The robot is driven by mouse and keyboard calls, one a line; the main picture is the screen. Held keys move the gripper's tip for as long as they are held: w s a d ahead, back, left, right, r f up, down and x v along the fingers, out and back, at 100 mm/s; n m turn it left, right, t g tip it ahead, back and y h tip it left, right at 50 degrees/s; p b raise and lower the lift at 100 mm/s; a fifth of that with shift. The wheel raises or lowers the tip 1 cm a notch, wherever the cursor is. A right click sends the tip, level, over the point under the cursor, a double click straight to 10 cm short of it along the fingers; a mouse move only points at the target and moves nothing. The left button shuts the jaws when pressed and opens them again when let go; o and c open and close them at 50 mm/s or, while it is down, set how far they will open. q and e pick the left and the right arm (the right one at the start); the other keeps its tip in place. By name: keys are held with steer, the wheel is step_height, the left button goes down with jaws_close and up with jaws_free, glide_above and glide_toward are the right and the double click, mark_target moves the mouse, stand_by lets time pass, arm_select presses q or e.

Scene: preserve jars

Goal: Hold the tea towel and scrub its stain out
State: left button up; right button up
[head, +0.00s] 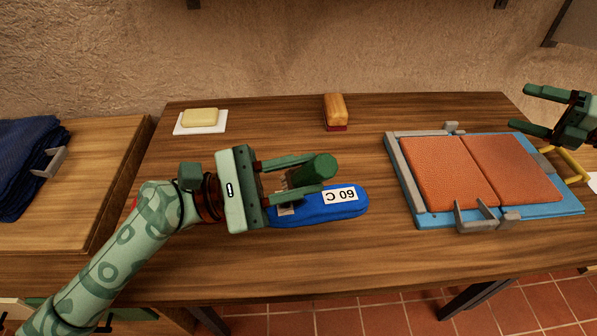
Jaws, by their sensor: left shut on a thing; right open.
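An orange-red textured piece in two flat panels (437,172) lies on a blue board (545,212) at the right; I cannot tell whether it is the tea towel, and I see no stain on it. Dark blue folded cloth (22,160) lies at the far left. My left gripper (313,172) is shut around a dark green upright cylinder (319,163), over a blue rounded thing labelled "60 C" (325,210). I cannot tell whether these two are joined. My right gripper (521,108) is open and empty, above the board's back right corner.
Yellow soap (200,117) lies on a white plate (214,129) at the back left. A wooden block with a red base (335,108) stands at the back middle. Grey clamps (478,217) edge the board. A yellow bar (574,166) is at its right. The front middle table is clear.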

steer(key=a+n+g+y, duration=0.2)
steer(key=a+n+g, duration=0.35)
steer(key=a, duration=0.55)
steer(key=n+g+h, duration=0.6)
steer(key=n+h, duration=0.4)
steer(key=n, duration=0.8)
glide_toward(359, 192)
steer(key=x, duration=1)
steer(key=shift+s, duration=0.1)
steer(key=c, duration=1.4)
steer(key=shift+r, duration=0.1)
